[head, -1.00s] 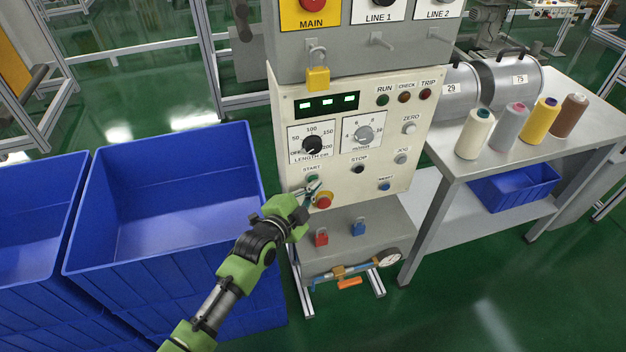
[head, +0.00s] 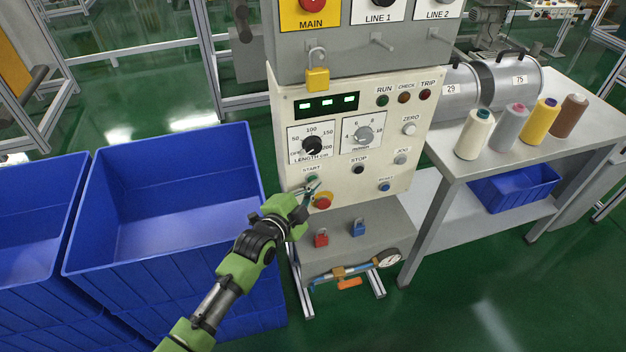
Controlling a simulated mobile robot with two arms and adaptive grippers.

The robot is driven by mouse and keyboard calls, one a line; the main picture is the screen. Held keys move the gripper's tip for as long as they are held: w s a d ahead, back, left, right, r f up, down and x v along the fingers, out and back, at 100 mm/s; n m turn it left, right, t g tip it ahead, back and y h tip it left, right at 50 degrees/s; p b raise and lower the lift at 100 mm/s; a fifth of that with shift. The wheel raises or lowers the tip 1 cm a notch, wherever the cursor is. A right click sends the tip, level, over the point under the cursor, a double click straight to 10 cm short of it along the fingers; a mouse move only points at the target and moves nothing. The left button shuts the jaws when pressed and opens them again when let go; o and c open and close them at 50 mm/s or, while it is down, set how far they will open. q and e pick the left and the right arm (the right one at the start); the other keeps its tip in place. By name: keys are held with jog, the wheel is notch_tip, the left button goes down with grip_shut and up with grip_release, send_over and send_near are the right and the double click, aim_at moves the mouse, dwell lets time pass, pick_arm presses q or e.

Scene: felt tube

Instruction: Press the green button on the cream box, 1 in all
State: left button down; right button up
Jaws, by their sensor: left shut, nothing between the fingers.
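The cream box (head: 348,190) stands upright in the middle of the head view, with labels, knobs, lamps and buttons on its face. The green button (head: 312,179) sits under the START label at its lower left. My left gripper (head: 312,188) is shut and empty, its fingertips just below the green button and close to it. I cannot tell whether they touch the button. A red button with a yellow collar (head: 322,201) is just under the fingertips. My right gripper is not in view.
A black STOP button (head: 358,169) and a blue button (head: 384,186) are to the right. Large blue bins (head: 160,255) stand at left. A grey table (head: 497,150) with several thread cones is at right. A yellow padlock (head: 317,78) hangs above the box.

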pick_arm(q)
jog(key=shift+s+d+p, duration=0.2)
jog(key=shift+s+p, duration=0.25)
jog(key=shift+s, duration=0.25)
jog(key=s+p, duration=0.1)
jog(key=s+d+p, duration=0.1)
jog(key=s, duration=0.1)
jog(key=s+p, duration=0.1)
jog(key=shift+s+d, duration=0.3)
jog(key=shift+s, duration=0.05)
jog(key=shift+f, duration=0.1)
dwell(0.4)
